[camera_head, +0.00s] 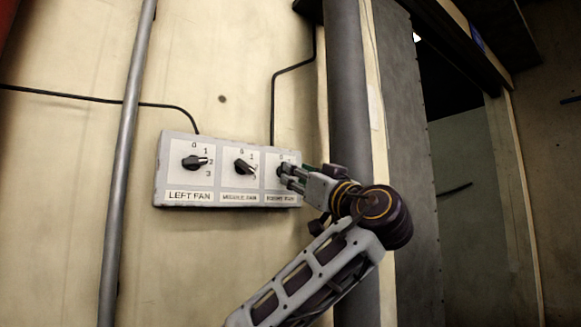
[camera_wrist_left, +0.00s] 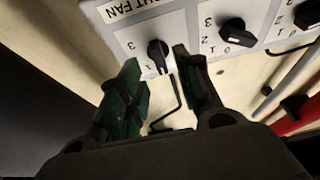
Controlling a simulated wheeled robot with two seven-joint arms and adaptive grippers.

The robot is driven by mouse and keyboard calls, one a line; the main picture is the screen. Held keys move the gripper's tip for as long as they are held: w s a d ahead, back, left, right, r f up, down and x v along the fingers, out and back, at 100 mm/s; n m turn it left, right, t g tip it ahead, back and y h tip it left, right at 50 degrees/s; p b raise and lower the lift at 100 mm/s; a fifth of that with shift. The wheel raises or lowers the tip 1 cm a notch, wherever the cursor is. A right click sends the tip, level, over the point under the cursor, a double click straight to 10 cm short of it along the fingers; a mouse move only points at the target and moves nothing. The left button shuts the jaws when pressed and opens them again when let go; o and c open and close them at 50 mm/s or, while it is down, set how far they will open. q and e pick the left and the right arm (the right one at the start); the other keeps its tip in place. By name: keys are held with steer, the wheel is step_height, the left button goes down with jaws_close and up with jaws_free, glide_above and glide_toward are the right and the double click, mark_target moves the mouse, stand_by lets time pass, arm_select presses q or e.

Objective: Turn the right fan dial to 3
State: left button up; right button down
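The right fan dial is a black knob on a white panel, marked with numbers; it shows in the left wrist view (camera_wrist_left: 157,50) and is partly hidden by my fingers in the head view (camera_head: 281,169). In the upside-down wrist view, its narrow end points downward, away from the 3; the exact setting is hard to read. My left gripper (camera_wrist_left: 160,88) has its two green-padded fingers apart, one on each side of the dial's line, with nothing held. In the head view it (camera_head: 290,178) is at the panel's right end. I cannot tell whether it touches the dial. My right gripper is not in view.
The grey control box (camera_head: 228,205) is on the wall. The left fan dial (camera_head: 194,162) and middle fan dial (camera_head: 243,168) sit beside the right one. A thin pipe (camera_head: 128,130) stands left of the box, a thick pipe (camera_head: 348,100) right of it.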

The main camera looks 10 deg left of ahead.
arm_select(q)
steer(key=shift+p+x, duration=0.65)
steer(key=shift+x, duration=1.25)
steer(key=shift+c, duration=0.4)
jaws_close()
